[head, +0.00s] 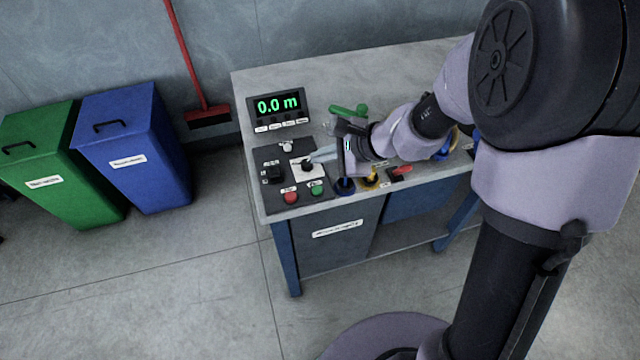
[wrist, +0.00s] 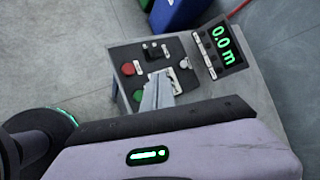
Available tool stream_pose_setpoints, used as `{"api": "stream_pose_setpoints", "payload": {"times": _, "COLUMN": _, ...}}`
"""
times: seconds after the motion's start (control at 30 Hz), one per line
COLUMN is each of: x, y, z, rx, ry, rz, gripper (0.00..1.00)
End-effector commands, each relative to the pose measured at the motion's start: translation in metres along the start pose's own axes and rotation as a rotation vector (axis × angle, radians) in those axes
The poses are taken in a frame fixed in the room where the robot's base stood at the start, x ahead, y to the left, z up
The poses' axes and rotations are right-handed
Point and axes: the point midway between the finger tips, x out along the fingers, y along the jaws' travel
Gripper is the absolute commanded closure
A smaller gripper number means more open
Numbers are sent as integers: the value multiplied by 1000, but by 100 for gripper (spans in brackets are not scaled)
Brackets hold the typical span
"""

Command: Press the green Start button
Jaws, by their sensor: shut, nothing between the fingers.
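The green button (head: 317,189) sits at the front edge of the control panel (head: 262,158), right of a red button (head: 291,197). In the wrist view the green button (wrist: 138,96) shows just left of my fingers, with the red button (wrist: 128,69) above it. My gripper (head: 312,160) is shut and empty. In the head view its tips are over the black knob on the white plate, behind the green button. In the wrist view my gripper (wrist: 152,104) hides part of the panel. I cannot tell how high the tips are above it.
A display (head: 279,108) reads 0.0 m behind the panel. A green-handled lever (head: 348,110), a blue knob (head: 344,185), a yellow one (head: 371,178) and a red switch (head: 401,170) stand to the right. Green (head: 60,165) and blue (head: 150,150) bins stand left of the bench.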

Motion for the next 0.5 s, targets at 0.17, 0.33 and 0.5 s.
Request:
{"api": "stream_pose_setpoints", "payload": {"times": 0.17, "x": 4, "y": 3, "z": -3, "rx": 0, "ry": 0, "rz": 1, "gripper": 100}}
{"api": "stream_pose_setpoints", "payload": {"times": 0.33, "x": 16, "y": 12, "z": -12, "rx": -1, "ry": 0, "rz": 2, "gripper": 100}}
{"api": "stream_pose_setpoints", "payload": {"times": 0.5, "x": 34, "y": 26, "z": -24, "rx": -1, "ry": 0, "rz": 2, "gripper": 100}}
